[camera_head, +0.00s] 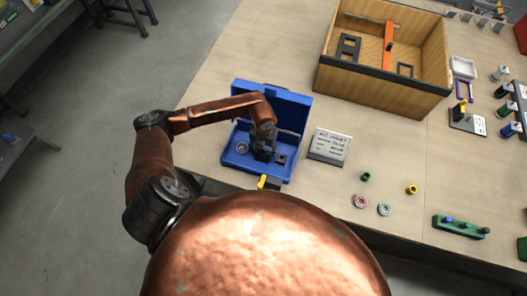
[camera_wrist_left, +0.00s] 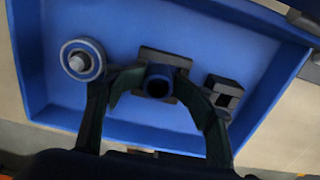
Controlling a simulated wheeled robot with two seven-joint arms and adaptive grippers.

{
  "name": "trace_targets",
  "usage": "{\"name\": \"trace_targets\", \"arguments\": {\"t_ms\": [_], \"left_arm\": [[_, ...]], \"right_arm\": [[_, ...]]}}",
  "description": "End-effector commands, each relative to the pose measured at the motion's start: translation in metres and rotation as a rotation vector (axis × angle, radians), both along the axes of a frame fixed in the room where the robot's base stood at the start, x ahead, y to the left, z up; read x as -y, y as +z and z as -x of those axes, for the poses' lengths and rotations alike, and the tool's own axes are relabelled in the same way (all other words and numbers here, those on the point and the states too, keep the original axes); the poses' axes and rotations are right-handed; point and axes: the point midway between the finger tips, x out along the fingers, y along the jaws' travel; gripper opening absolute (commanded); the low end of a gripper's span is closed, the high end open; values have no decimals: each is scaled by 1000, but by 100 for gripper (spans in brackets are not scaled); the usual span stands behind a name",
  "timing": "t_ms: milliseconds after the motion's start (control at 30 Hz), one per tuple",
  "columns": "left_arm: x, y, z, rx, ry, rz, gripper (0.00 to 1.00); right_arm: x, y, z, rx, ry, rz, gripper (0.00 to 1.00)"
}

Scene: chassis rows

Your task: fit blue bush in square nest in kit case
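The blue kit case (camera_head: 232,160) stands open on the table, lid raised at the back. My left gripper (camera_head: 263,153) points down into it. In the left wrist view, the blue bush (camera_wrist_left: 158,82) is between the curved fingertips of my left gripper (camera_wrist_left: 160,80), which look closed on its sides. The bush is over a dark square nest (camera_wrist_left: 165,55) in the case floor; I cannot tell if it is seated or held just above. A round nest with a metallic ring and pin (camera_wrist_left: 82,61) lies left, a dark square-holed block (camera_wrist_left: 223,92) right. My right gripper is not in view.
A lettered card on a stand (camera_head: 329,147) is right of the case. A wooden bin (camera_head: 380,86) stands behind. The table between is clear.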

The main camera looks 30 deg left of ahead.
Motion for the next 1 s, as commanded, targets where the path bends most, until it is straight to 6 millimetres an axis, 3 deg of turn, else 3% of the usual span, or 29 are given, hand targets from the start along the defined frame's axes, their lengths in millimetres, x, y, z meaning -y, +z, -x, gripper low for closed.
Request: {"name": "trace_targets", "arguments": {"t_ms": [500,700,1000], "left_arm": [[0,97,-3,6,-1,1,45],[0,114,-2,3,0,0,45],[2,115,-1,3,-2,7,45]], "right_arm": [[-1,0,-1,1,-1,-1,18],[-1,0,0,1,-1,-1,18],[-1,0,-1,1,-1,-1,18]]}}
